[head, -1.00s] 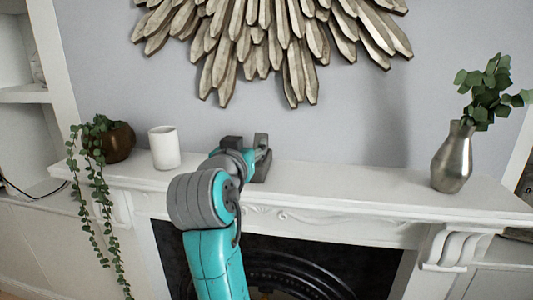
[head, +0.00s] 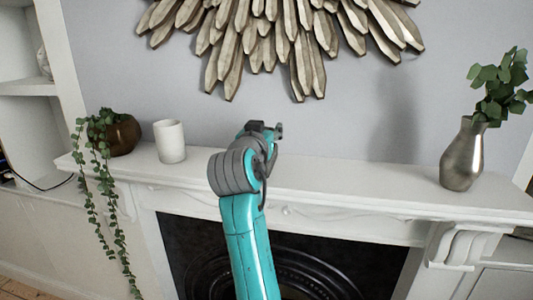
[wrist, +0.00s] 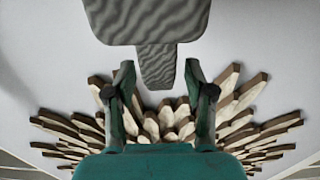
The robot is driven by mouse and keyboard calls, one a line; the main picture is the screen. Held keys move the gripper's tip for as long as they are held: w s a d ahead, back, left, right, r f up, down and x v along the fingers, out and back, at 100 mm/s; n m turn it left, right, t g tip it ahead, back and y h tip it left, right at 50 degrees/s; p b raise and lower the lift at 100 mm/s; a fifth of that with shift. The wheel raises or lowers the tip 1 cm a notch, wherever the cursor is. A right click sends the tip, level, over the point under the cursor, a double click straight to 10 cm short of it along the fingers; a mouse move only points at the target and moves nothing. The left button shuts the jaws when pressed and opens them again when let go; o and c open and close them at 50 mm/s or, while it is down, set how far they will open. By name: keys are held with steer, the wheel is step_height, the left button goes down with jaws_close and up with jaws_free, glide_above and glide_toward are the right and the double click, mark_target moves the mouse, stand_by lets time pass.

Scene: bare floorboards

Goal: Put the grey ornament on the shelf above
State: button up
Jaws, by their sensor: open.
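A grey, ripple-patterned piece shows at the top of the wrist view (wrist: 150,22), wide with a narrower part below it; it looks like the grey ornament. The narrow part reaches between the tips of my open gripper (wrist: 160,72), with a gap to each finger; whether it is deep enough to lie between them I cannot tell. In the head view my gripper (head: 266,128) is above the white mantel shelf (head: 345,185), partly hidden by my arm. I cannot make out the ornament there; my arm covers that part of the mantel.
On the mantel stand a brown pot with a trailing plant (head: 122,136), a white cup (head: 170,142) and a metal vase (head: 463,155) with leaves. A wooden sunburst (head: 265,40) hangs on the wall above; it shows inverted in the wrist view.

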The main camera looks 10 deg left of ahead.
steer(key=shift+w, duration=0.6)
jaws_close()
steer(key=shift+r, duration=0.15)
